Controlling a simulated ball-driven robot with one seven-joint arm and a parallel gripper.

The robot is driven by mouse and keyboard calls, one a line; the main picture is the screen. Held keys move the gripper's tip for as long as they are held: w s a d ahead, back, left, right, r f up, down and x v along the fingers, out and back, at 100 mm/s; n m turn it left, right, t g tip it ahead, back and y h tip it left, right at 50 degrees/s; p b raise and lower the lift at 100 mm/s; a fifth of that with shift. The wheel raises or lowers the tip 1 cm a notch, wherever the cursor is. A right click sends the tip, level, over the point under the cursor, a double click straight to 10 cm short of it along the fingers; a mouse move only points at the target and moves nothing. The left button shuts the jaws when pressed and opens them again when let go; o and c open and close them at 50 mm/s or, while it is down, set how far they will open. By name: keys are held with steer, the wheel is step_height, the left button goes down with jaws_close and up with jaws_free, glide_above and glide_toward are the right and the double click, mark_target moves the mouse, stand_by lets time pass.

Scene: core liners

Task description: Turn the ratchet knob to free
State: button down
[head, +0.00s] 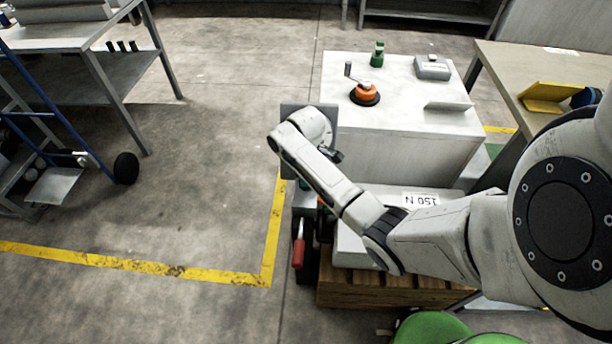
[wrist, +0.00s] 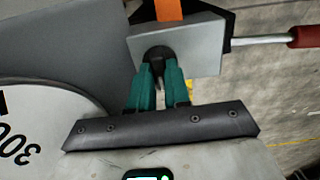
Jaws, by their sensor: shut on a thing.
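In the wrist view, a small dark round knob (wrist: 158,53) sits on a grey metal block (wrist: 198,46). The green fingertips of my gripper (wrist: 159,70) are closed on the knob from below in the picture. An orange strap (wrist: 168,9) shows above the block. A metal rod with a red handle (wrist: 304,37) runs out to the right of the block. In the head view, my arm hides the knob and fingertips; the red handle (head: 299,253) hangs beside the stacked load. Which way the knob is set cannot be read.
A pale box (head: 398,143) carries an orange crank (head: 366,93), a green item (head: 377,54) and a grey box (head: 432,67). A wooden pallet (head: 385,294) is below. A bench (head: 500,62) stands right, a blue cart (head: 62,125) left. Floor between is clear.

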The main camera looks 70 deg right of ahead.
steer(key=shift+p, duration=0.3)
steer(key=m+p, duration=0.2)
steer(key=m, duration=0.1)
steer(key=shift+a+r, duration=0.1)
steer(key=shift+r, duration=0.05)
steer(key=m+p, duration=0.2)
steer(key=m, duration=0.3)
steer(key=shift+p, duration=0.4)
steer(key=m+p, duration=0.1)
steer(key=m, duration=0.4)
steer(key=shift+w, duration=0.1)
steer(key=m+p, duration=0.1)
steer(key=m, duration=0.3)
steer(key=shift+m, duration=0.4)
steer(key=c, duration=1.1)
jaws_free()
